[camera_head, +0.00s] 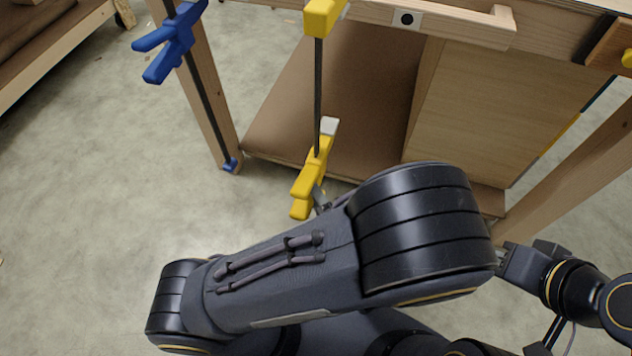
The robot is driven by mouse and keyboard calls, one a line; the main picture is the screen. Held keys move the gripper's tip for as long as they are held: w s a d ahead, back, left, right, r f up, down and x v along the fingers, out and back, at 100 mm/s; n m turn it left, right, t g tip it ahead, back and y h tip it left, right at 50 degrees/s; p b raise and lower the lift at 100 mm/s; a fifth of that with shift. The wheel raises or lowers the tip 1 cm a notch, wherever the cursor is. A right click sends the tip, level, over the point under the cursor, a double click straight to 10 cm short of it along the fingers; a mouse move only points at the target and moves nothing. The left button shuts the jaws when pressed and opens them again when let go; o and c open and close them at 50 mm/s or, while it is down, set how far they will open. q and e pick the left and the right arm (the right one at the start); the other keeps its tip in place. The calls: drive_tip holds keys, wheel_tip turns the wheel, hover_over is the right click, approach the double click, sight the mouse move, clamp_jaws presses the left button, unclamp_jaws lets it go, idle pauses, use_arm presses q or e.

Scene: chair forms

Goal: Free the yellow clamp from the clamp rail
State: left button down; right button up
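The yellow clamp (318,95) hangs upright, its yellow top jaw (322,17) at the left part of the wooden clamp rail (465,28). Its dark bar runs down to a yellow trigger handle (311,178) with a pale pad beside it. My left arm crosses the lower middle of the view and hides most of my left gripper. Thin grey-black parts (321,198) show just right of the handle's lower end; I cannot tell whether they touch it or how they are set. My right gripper (503,258) is at the lower right, away from the clamp; its finger gap is unclear.
A blue clamp (172,42) hangs on a wooden leg left of the yellow clamp. A wooden bench with a brown lower shelf (340,100) and a light panel (490,110) stands behind. Another wooden frame (50,50) is at the upper left. Concrete floor (90,190) is clear at left.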

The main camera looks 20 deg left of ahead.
sight(308, 217)
use_arm(q)
drive_tip(key=shift+s+a+b, duration=0.1)
drive_tip(key=shift+s+b, duration=0.3)
drive_tip(key=shift+s, duration=1.9)
